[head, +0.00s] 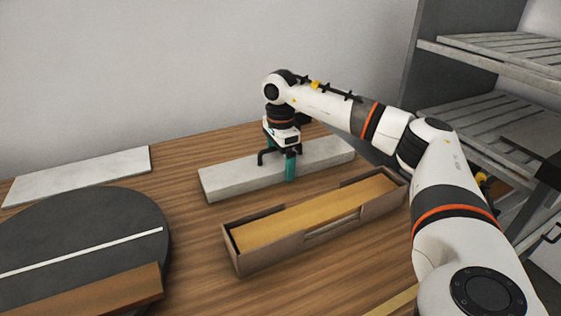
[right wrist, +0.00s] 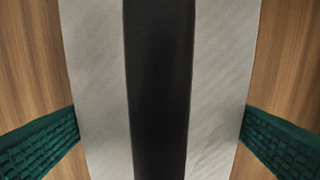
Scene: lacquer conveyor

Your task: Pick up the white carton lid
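The white carton lid (head: 232,178) is a long, pale grey-white slab lying on the wooden table behind the brown carton. My right gripper (head: 279,167) is directly above its middle and points down, with a green fingertip in front of the lid's near side. In the right wrist view the lid (right wrist: 225,60) runs from top to bottom between the two green fingers (right wrist: 160,125), with a dark band along its middle. The fingertips meet the lid's long edges in that view. Whether they press on it I cannot tell. My left gripper is not in view.
An open brown carton (head: 236,256) with a yellowish inside lies in front of the lid. A black round plate (head: 110,218) with a white stripe and a brown board (head: 105,293) are at the left. A pale board (head: 80,176) lies behind them. Grey shelves (head: 480,120) stand at the right.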

